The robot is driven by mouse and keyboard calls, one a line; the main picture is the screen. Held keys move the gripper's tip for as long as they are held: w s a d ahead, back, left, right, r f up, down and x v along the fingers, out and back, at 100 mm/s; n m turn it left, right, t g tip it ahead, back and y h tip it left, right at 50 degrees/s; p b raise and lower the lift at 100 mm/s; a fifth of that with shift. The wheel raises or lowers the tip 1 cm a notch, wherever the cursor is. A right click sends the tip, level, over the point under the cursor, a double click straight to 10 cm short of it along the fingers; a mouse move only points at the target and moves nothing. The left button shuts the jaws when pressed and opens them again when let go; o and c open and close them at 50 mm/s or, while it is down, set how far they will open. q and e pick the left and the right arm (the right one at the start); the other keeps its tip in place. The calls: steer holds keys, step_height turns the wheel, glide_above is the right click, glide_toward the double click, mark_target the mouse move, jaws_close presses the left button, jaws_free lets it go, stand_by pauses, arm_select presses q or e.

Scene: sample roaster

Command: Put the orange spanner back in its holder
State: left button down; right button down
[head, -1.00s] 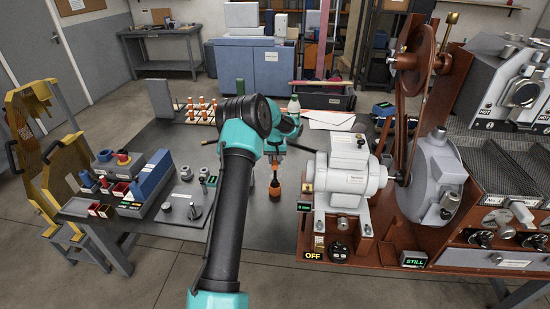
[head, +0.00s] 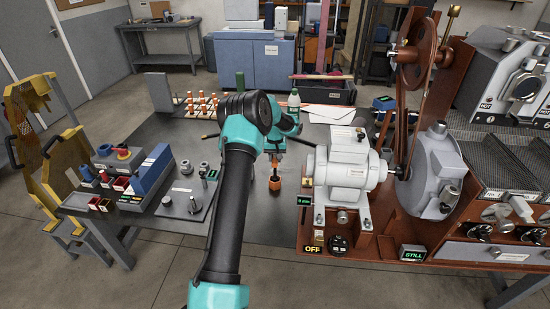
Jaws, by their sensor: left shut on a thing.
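My left gripper (head: 275,163) hangs over the dark bench, just left of the grey motor. It points down and is shut on a small orange thing with a darker lower end, which I take to be the orange spanner (head: 275,183). The spanner is small in the picture and partly covered by the gripper; I cannot tell whether its lower end touches the bench. A small orange part (head: 307,182) shows at the motor's left side; I cannot tell whether it is the holder. My right gripper is not in view.
The grey motor (head: 347,172) and its brown base stand close on the right. A green-capped bottle (head: 294,101) stands behind the gripper. A rack of orange-topped pegs (head: 200,104) is at the back left. A blue block (head: 153,170) and small bins are left. Bare bench lies around the gripper.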

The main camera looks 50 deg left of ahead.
arm_select(q)
steer(key=shift+f, duration=1.5)
steer(key=c, duration=0.8)
jaws_free()
step_height(320, 180, up, 18)
steer(key=shift+f, duration=0.25)
